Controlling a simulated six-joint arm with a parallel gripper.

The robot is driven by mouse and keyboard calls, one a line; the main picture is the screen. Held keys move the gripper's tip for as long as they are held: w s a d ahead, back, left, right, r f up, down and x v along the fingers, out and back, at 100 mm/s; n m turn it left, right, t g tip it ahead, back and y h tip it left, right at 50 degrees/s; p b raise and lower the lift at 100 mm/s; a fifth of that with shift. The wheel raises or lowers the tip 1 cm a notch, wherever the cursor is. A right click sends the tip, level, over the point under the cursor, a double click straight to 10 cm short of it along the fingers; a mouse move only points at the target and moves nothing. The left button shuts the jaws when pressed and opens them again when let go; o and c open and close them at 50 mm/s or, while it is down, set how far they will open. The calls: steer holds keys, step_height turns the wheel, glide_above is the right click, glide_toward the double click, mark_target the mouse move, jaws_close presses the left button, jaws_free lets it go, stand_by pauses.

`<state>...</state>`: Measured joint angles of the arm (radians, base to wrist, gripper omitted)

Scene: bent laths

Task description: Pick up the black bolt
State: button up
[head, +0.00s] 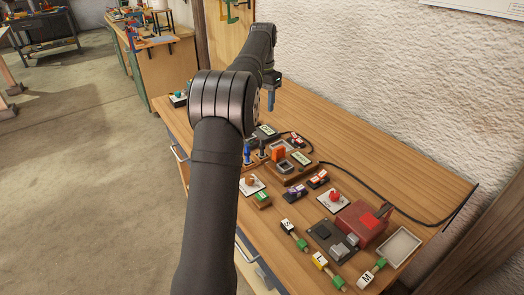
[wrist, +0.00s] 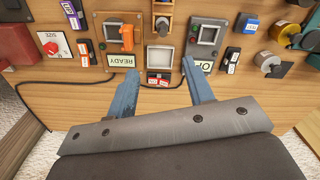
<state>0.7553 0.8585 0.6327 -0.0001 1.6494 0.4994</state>
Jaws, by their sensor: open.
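A small dark upright piece (head: 262,151), which may be the black bolt, stands beside a blue upright piece (head: 247,153) near the middle of the bench in the head view. It is too small there to be sure. I cannot make out a black bolt in the wrist view. My gripper (head: 271,98) is above the far part of the bench, apart from the upright pieces. In the wrist view its blue fingers (wrist: 160,68) are spread, with nothing held between them.
The wooden bench (head: 420,175) is crowded at its middle and near end. An orange toggle (head: 278,154), a red box (head: 360,224), a grey tray (head: 399,246) and labelled blocks stand there. A black cable (head: 375,190) runs toward the wall. The far right bench surface is clear.

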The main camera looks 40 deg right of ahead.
glide_toward(262, 139)
steer(key=f, duration=0.5)
steer(key=shift+s+f, duration=0.2)
steer(key=shift+f, duration=0.05)
steer(key=shift+w+f, duration=0.15)
steer(key=shift+f, duration=1.15)
steer(key=shift+w+f, duration=0.1)
steer(key=shift+f, duration=1.2)
jaws_close()
